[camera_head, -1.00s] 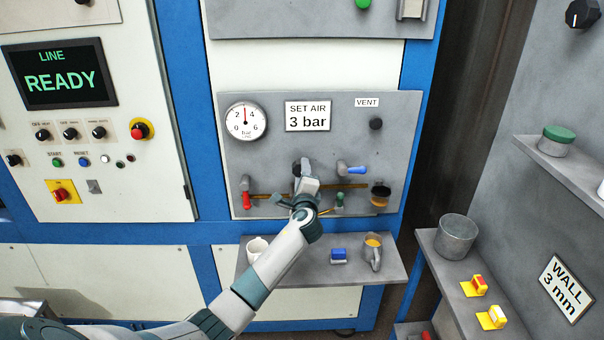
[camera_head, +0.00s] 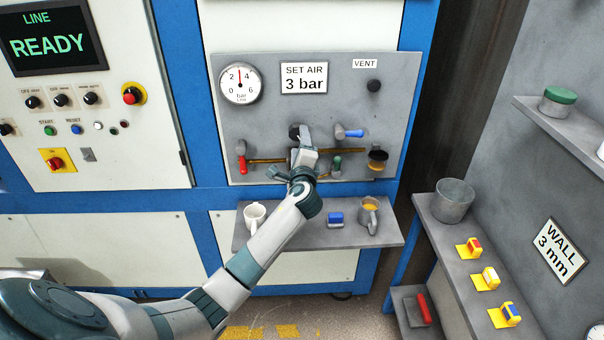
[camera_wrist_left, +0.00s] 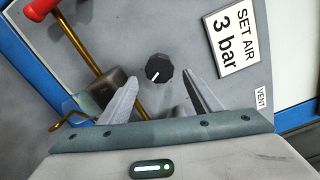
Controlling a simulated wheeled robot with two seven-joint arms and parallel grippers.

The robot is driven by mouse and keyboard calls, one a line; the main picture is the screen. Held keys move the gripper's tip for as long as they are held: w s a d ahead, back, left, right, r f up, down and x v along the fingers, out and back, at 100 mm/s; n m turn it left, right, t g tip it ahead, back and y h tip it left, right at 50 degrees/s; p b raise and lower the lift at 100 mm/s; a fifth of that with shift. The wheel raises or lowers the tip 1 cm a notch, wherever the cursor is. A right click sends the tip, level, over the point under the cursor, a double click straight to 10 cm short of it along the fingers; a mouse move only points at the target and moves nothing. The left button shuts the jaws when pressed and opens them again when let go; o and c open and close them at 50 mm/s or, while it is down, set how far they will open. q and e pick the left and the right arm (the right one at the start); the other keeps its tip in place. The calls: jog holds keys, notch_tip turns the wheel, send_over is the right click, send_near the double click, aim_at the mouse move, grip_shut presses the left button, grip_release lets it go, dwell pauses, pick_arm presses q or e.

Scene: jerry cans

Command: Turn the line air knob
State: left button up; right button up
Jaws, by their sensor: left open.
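The air knob (camera_wrist_left: 158,70), dark and round with a white pointer line, sits on the grey panel (camera_wrist_left: 110,50). In the wrist view it shows between the spread fingers of my left gripper (camera_wrist_left: 161,78), with clear space to each finger. In the head view my left gripper (camera_head: 304,150) is in front of the panel and hides most of the knob (camera_head: 295,131). The gauge (camera_head: 240,84) has its needle straight up, between 2 and 4. A sign (camera_head: 304,78) reads "SET AIR 3 bar". My right gripper is not in view.
A red-handled valve (camera_head: 241,160) and a blue-handled valve (camera_head: 349,132) flank the gripper. A black vent knob (camera_head: 374,86) is at the upper right.

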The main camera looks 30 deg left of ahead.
pick_arm(q)
jog(key=b+v, duration=0.3)
jog(key=v, duration=1)
jog(key=shift+b, duration=0.35)
jog(key=shift+s+d+f, duration=0.1)
jog(key=shift+d+f, duration=0.05)
